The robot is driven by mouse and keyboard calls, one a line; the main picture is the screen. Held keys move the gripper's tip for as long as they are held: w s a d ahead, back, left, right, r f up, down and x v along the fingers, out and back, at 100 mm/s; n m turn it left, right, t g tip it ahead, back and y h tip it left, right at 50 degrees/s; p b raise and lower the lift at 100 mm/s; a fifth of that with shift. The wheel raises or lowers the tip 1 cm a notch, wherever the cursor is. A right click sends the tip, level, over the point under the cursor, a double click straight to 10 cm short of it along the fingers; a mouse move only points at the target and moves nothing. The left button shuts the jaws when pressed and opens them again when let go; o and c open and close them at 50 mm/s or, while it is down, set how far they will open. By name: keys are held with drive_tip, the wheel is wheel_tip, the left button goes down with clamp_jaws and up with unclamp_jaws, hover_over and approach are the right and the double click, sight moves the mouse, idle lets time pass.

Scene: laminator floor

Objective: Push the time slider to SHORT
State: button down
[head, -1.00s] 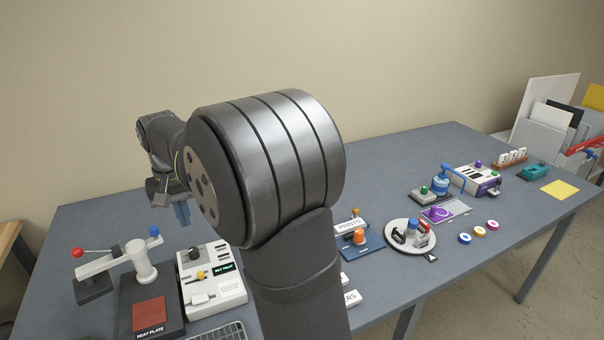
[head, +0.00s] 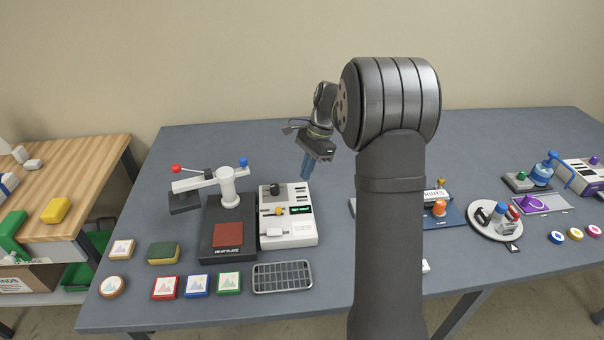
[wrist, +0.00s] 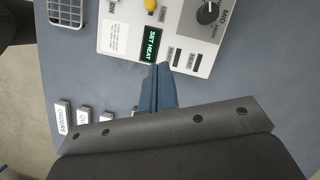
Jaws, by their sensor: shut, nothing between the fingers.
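The white control box (head: 297,236) stands beside the heat plate press (head: 216,240). It has a black knob (head: 275,191), a yellow slider knob (head: 278,212), a green SET HEAT display (head: 300,210) and a white slider handle (head: 275,232). In the wrist view the display (wrist: 152,44), the black dial (wrist: 208,12) and the yellow knob (wrist: 151,5) show; the time slider cannot be told for sure. My gripper (head: 306,172) is shut and empty, pointing down above the table behind the box. In the wrist view its blue fingertips (wrist: 159,70) overlap the box edge near the display.
A wire rack (head: 283,278), colored picture tiles (head: 197,286) and a sponge (head: 163,253) lie in front. A blue PRINTS stand (head: 447,216) is to the right, partly behind my arm. The table behind the press is clear.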

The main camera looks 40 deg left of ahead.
drive_tip(key=x, duration=0.7)
drive_tip(key=shift+s+f, duration=0.1)
drive_tip(key=shift+f, duration=0.15)
drive_tip(key=s, duration=0.2)
drive_tip(key=shift+s+a+f, duration=0.1)
drive_tip(key=shift+s+a, duration=0.15)
drive_tip(key=shift+a, duration=0.15)
drive_tip(key=shift+s+a+f, duration=0.1)
drive_tip(key=shift+s+a, duration=0.15)
drive_tip(key=shift+s, duration=0.4)
drive_tip(key=shift+s+a, duration=1.55)
drive_tip(key=shift+w+d, duration=0.15)
drive_tip(key=shift+w, duration=0.3)
drive_tip(key=w, duration=0.2)
drive_tip(key=w+d, duration=0.1)
drive_tip(key=shift+w+r, duration=0.25)
drive_tip(key=v, duration=1)
